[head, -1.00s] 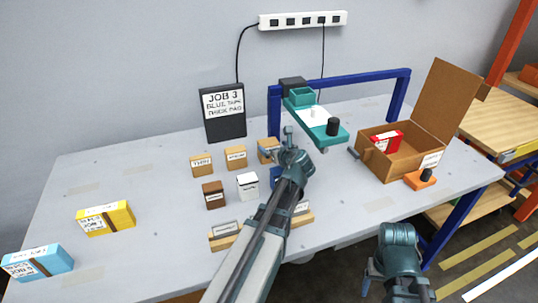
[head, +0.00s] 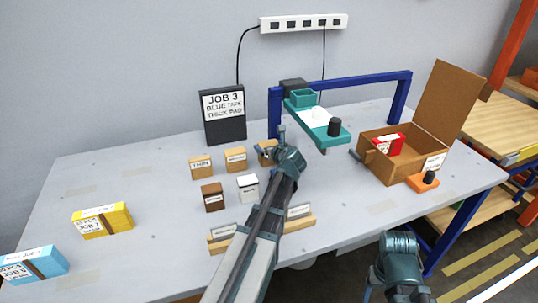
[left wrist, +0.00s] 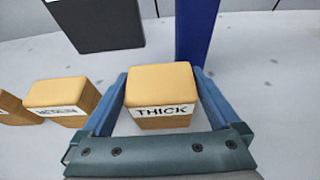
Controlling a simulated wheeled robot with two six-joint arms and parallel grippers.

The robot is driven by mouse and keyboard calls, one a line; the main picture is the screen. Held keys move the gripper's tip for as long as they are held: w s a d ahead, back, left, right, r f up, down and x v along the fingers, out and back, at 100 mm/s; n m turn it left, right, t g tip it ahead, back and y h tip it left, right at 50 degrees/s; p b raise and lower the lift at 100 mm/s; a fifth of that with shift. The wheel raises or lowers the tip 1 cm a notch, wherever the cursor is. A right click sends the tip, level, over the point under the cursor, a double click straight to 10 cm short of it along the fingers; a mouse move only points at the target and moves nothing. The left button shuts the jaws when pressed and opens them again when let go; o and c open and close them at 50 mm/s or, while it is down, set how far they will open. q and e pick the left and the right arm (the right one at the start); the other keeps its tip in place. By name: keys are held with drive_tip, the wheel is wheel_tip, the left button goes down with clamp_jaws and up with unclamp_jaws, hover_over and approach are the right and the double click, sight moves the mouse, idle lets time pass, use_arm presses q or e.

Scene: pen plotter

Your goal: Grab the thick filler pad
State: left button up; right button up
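The thick filler pad (left wrist: 163,90) is a tan block with a white THICK label, standing upright on the table. In the left wrist view it sits between the two blue fingers of my left gripper (left wrist: 160,95), with narrow gaps at its sides. In the head view the pad (head: 266,154) is partly hidden behind my left gripper (head: 281,150). My left gripper is open around the pad. My right gripper (head: 393,275) is low at the front, off the table's edge, and its fingertips are not clear.
The medium pad (head: 236,160) and thin pad (head: 201,167) stand to the left. A brown block (head: 212,196) and white block (head: 248,187) are in front. The blue frame (head: 275,115) and job sign (head: 223,118) stand behind. An open carton (head: 407,165) is at right.

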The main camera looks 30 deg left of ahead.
use_arm(q)
drive_tip(key=c, duration=0.9)
drive_tip(key=shift+r, duration=0.2)
wheel_tip(320, 180, up, 28)
drive_tip(key=p, duration=2.8)
drive_tip(key=shift+f, duration=0.2)
